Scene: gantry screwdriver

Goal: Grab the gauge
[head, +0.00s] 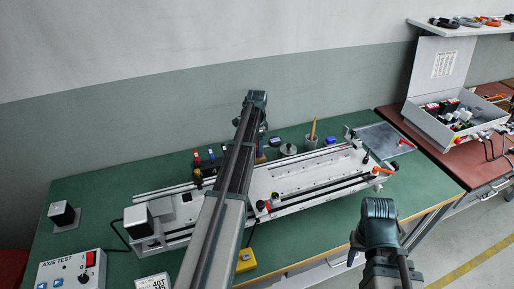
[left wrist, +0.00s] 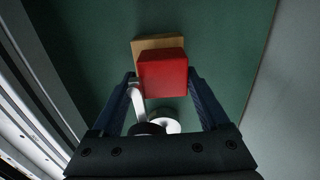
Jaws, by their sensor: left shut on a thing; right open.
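In the left wrist view a red block (left wrist: 162,72) sits between the fingertips of my left gripper (left wrist: 162,84), which is shut on it. A tan piece (left wrist: 158,43) shows just beyond the block. A white round part with a bent white arm (left wrist: 136,105) and a dark disc lies nearer the palm, partly hidden. I cannot tell for sure which of these is the gauge. In the head view my left gripper (head: 262,150) is at the back of the bench, mostly hidden behind my arm. My right gripper (head: 353,249) is open and empty by the front edge.
A long metal gantry rail (head: 310,178) crosses the green bench (head: 95,212). Behind it stand a metal cylinder (head: 288,149) and a cup with a wooden handle (head: 311,140). An axis test box (head: 70,270) is front left. A grey plate (head: 380,140) lies right.

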